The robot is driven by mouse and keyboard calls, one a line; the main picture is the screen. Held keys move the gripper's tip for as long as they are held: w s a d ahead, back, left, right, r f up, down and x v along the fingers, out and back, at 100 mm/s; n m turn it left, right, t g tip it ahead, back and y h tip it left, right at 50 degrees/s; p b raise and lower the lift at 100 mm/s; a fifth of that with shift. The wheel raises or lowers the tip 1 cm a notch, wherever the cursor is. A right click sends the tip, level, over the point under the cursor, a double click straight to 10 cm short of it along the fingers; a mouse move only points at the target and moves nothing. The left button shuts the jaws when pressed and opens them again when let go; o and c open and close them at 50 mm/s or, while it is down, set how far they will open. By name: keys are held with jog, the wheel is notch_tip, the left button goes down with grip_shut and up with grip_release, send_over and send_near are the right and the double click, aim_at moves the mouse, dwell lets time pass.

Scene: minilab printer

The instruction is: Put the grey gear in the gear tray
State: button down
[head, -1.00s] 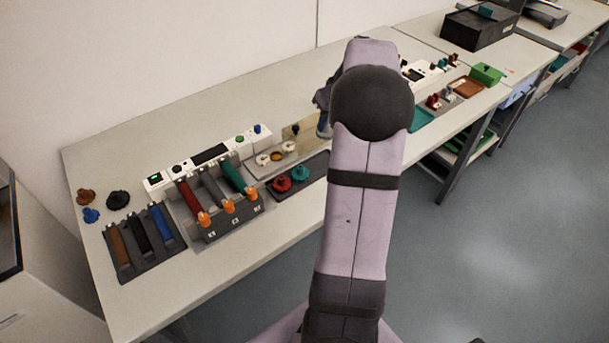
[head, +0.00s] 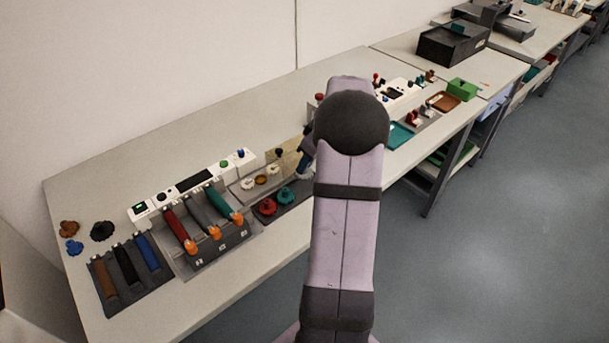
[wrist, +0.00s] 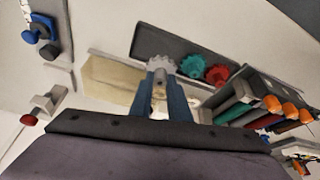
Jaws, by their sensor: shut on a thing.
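My gripper (wrist: 162,92) is shut on the grey gear (wrist: 162,66), a pale toothed wheel held between its blue fingers in the wrist view. The tray (head: 281,216) also shows left of my arm in the head view.
A rack with red, grey and teal cylinders (head: 208,245) stands left of the tray. A white device (head: 190,187) and a holder with small round parts (head: 258,181) are behind. Loose brown, blue and black gears (head: 102,231) lie far left. A teal tray (head: 400,135) is to the right.

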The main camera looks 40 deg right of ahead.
aim_at(307, 173)
jog(key=shift+f+p, duration=0.4)
jog(key=shift+f, duration=1.95)
jog(key=shift+f, duration=0.2)
jog(key=c, duration=1.7)
grip_release()
jog(key=shift+r, duration=0.1)
jog(key=shift+o, duration=0.2)
jog(key=shift+r, duration=0.1)
jog(key=shift+r, duration=0.15)
jog(key=b+v, duration=0.2)
jog(key=v, duration=0.9)
jog(key=shift+s+r, duration=0.3)
jog(key=shift+r, duration=0.05)
